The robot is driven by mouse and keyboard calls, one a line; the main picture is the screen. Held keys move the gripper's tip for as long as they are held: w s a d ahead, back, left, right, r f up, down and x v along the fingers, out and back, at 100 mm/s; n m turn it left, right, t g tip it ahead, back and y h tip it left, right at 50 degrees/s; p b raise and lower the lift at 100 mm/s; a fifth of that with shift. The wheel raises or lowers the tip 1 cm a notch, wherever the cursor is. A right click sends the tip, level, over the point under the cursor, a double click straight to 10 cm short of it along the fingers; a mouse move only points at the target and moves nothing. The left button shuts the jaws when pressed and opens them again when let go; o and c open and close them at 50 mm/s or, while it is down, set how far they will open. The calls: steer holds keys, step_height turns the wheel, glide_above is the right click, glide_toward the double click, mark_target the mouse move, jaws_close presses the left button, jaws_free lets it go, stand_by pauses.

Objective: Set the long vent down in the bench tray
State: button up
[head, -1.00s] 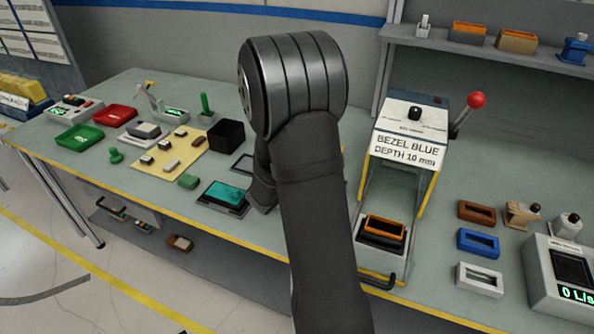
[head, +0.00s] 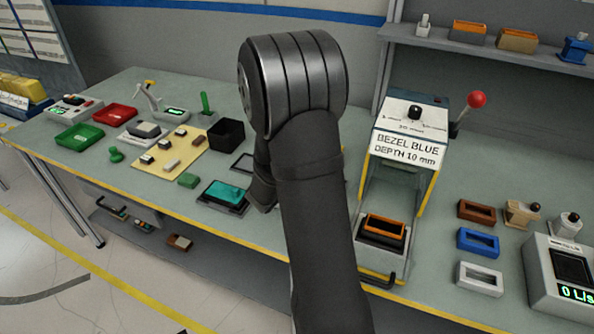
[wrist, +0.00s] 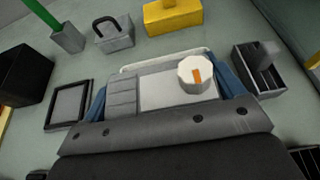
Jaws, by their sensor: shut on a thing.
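My gripper (wrist: 164,92) shows in the wrist view, its blue fingers shut on either side of a grey part. That part (wrist: 121,95) has slats at its left and a flat panel; I cannot tell surely that it is the long vent. A white knob with an orange mark (wrist: 194,75) shows at the panel's right. A shallow dark-rimmed tray (wrist: 51,106) lies to the left, apart from the gripper; it seems to be the dark frame (head: 237,160) in the head view. My arm hides the gripper and the held part in the head view.
A black bin (wrist: 22,75) stands left of the dark-rimmed tray. A grey block with a handle (wrist: 113,36), a yellow block (wrist: 173,17) and a black slotted holder (wrist: 258,74) stand around. A bezel press (head: 411,135) stands at right. Red (head: 115,116) and green trays (head: 79,137) lie at left.

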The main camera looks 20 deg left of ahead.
steer(key=shift+f, duration=1.15)
steer(key=o, duration=0.9)
steer(key=shift+s, duration=0.15)
steer(key=v, duration=1.7)
steer(key=shift+s, duration=0.1)
